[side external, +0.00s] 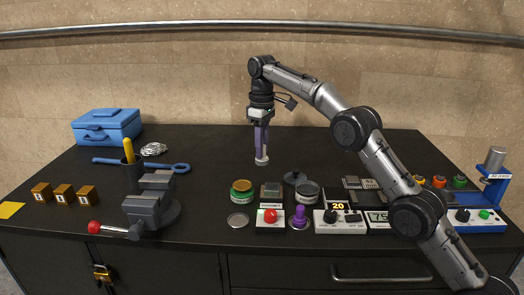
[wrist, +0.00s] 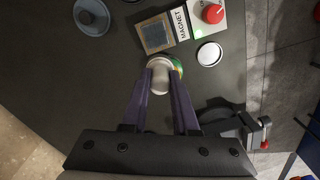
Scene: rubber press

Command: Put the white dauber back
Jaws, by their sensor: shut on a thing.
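My gripper (side external: 261,152) points down over the back middle of the bench, its two purple fingers shut on the white dauber (side external: 261,161). The dauber hangs upright between the fingertips, and I cannot tell its exact height above the bench. In the wrist view my gripper (wrist: 160,75) holds the white dauber (wrist: 159,80), which partly hides a green-and-yellow tin (wrist: 177,65). That tin (side external: 242,190) stands open in front of my gripper in the side view. A silver lid (side external: 238,220) lies in front of the tin.
Right of the tin are a square plate (side external: 270,189), a red-button magnet box (side external: 270,218), a dark tin (side external: 307,191), a grey knobbed lid (side external: 294,178) and a purple-handled piece (side external: 299,217). A vise (side external: 150,205) stands at left. The back middle is clear.

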